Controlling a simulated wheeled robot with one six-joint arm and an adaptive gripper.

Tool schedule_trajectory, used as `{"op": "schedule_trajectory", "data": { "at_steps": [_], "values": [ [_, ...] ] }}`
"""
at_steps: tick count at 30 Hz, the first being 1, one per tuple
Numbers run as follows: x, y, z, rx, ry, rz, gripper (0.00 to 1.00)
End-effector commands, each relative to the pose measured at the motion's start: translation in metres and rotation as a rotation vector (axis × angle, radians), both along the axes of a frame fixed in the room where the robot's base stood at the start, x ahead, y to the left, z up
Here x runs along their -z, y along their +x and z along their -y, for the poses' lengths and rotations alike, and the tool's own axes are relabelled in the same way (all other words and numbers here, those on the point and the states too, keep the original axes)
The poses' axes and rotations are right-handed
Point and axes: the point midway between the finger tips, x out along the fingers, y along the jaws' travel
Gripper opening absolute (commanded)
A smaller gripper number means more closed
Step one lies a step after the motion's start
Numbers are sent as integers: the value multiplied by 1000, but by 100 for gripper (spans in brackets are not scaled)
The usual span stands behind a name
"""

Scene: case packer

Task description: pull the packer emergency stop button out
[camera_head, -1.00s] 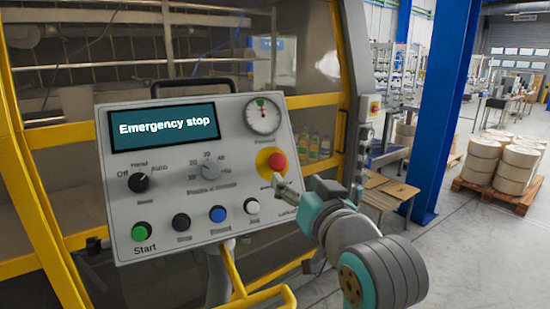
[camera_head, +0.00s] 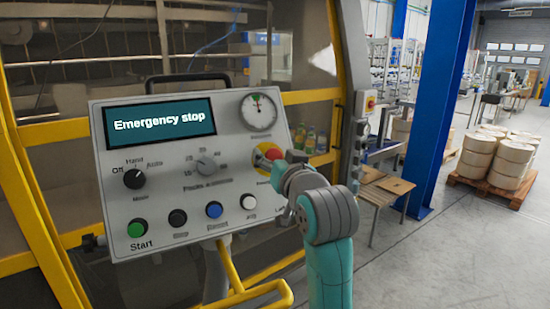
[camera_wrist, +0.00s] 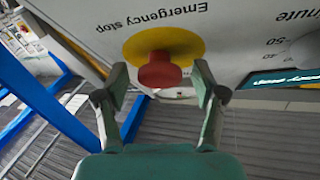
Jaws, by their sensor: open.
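The red emergency stop button (camera_wrist: 160,72) sits on a yellow round plate (camera_wrist: 182,43) on the grey control panel (camera_head: 110,175). In the wrist view it is ahead of my gripper (camera_wrist: 162,78), in line with the gap between the two open fingers. The fingers do not visibly touch it. In the head view the button (camera_head: 274,154) shows at the panel's right side, partly hidden by my gripper (camera_head: 281,167). The display (camera_head: 160,122) reads "Emergency stop".
The panel also carries a green start button (camera_head: 136,228), black, blue and white buttons, two knobs and a gauge (camera_head: 259,113). A yellow rail (camera_head: 232,275) runs below it. A blue column (camera_head: 440,100), a small table (camera_head: 385,188) and a loaded pallet (camera_head: 495,185) stand to the right.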

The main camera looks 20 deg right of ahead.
Motion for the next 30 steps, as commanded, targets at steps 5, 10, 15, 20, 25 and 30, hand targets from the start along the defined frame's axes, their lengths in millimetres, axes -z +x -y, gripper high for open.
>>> {"op": "schedule_trajectory", "data": {
  "at_steps": [5,10,15,20,25,30],
  "values": [
    [0,0,0,0,0,0,70],
    [0,0,0,0,0,0,27],
    [0,-1,0,0,0,1,2],
    [-7,-11,1,-1,0,1,2],
    [-7,-11,1,-1,0,1,1],
    [-7,-11,1,0,0,2,70]
  ]
}}
